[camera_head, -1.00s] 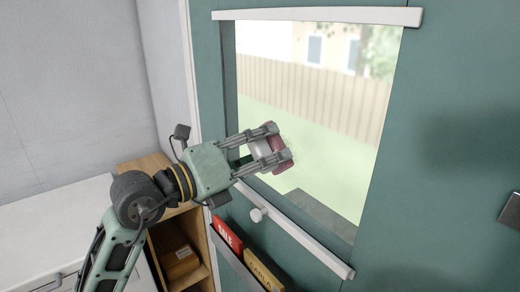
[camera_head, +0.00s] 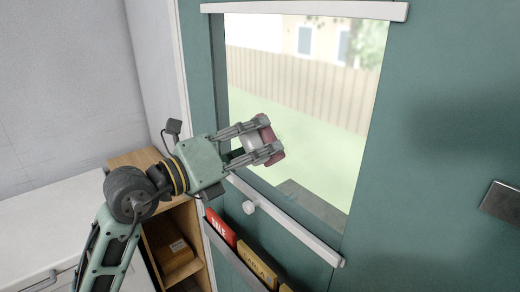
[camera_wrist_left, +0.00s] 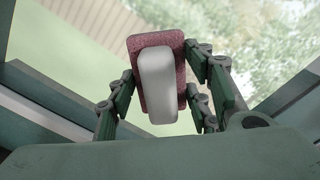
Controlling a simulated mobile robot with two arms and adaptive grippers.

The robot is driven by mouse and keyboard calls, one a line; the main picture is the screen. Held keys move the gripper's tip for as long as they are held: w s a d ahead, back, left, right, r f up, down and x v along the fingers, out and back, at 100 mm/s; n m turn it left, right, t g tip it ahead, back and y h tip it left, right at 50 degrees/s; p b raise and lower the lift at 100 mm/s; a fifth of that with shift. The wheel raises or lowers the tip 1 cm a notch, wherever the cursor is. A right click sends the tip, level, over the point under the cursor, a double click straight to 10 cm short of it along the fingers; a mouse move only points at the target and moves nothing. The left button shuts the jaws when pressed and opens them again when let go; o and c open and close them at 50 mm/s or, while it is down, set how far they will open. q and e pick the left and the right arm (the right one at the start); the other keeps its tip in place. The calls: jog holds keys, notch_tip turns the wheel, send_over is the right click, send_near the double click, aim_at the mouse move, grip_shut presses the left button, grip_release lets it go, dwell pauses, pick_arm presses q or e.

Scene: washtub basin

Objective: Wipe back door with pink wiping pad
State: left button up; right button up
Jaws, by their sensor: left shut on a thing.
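The back door (camera_head: 435,120) is green with a large window pane (camera_head: 300,110) framed by white strips. The pink wiping pad (camera_head: 271,142) has a white handle block on its back. My left gripper (camera_head: 262,141) is shut on the pad's handle, with the pink face turned toward the window. In the left wrist view the pad (camera_wrist_left: 178,50) stands between the fingers (camera_wrist_left: 160,90), with the pane behind it. I cannot tell whether the pad touches the glass. My right gripper is not in view.
A rack (camera_head: 235,262) on the door holds red and yellow items. A wooden shelf (camera_head: 140,160) and white counter (camera_head: 50,215) stand at the left. A dark metal plate (camera_head: 502,203) is at the right edge.

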aim_at(244, 147)
pick_arm(q)
jog(key=shift+w+a, duration=0.15)
jog(key=shift+w, duration=0.1)
jog(key=shift+v, duration=0.85)
jog(key=shift+b+v, duration=0.3)
jog(key=shift+v, duration=1.7)
jog(key=shift+s+a, duration=0.1)
jog(key=v, duration=0.2)
jog(key=shift+s+a, duration=0.25)
